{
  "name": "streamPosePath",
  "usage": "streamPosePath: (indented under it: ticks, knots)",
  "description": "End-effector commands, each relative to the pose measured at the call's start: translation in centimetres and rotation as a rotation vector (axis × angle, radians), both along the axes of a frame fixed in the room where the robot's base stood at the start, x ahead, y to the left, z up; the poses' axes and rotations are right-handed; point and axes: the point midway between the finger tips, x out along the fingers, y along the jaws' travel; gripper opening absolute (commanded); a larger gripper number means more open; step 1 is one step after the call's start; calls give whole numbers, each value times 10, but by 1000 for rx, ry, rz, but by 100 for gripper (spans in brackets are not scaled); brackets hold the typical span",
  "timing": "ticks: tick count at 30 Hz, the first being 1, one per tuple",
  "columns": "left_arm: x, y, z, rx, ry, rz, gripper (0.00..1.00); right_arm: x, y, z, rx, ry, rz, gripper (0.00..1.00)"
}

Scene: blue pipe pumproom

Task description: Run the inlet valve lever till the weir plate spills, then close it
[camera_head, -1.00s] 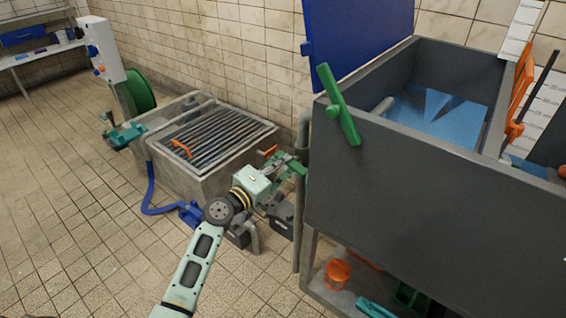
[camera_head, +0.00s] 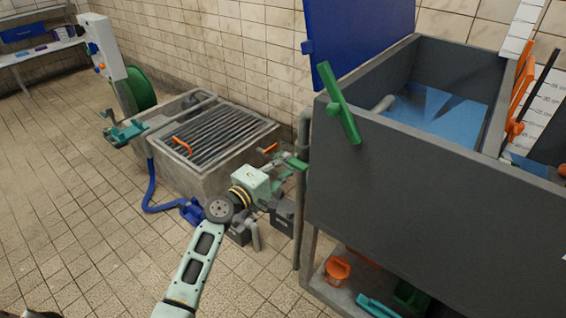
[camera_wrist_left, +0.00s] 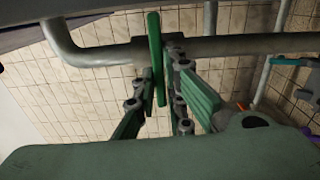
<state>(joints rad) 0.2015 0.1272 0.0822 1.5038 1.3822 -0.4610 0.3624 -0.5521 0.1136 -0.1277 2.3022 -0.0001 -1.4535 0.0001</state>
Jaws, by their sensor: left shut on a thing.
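My left gripper (camera_head: 288,166) is beside the vertical pipe at the tank's left end. In the left wrist view its green fingers (camera_wrist_left: 158,92) are shut on a narrow green lever (camera_wrist_left: 154,45), in front of a grey pipe (camera_wrist_left: 215,47). In the head view the lever's green end (camera_head: 297,162) shows at the fingertips. The grey tank (camera_head: 420,195) holds blue water (camera_head: 430,118). A grey upright plate (camera_head: 497,112), perhaps the weir plate, divides it from a right compartment. I cannot tell whether water passes over it. My right gripper is not in view.
A green handle (camera_head: 341,104) is on the tank's near left corner. A floor sump with a grating (camera_head: 215,138) stands left of the tank. A blue hose (camera_head: 150,190) lies beside it. An orange bucket (camera_head: 337,269) is under the tank. The floor at left is clear.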

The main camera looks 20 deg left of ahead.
Motion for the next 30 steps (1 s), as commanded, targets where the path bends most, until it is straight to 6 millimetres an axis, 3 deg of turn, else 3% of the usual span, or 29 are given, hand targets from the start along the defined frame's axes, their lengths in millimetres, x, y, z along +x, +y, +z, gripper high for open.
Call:
streamPosePath:
  ticks: [7, 17, 23, 30]
  knots:
    - [0, 0, -1, -3, 2, 0, 28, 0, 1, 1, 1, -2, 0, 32]
    - [-2, 1, -1, -1, 1, 1, 28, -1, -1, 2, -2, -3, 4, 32]
    - [-28, 10, -2, 0, 3, 0, 28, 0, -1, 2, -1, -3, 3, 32]
    - [-77, 28, -2, 0, 4, 0, 28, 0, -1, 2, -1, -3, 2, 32]
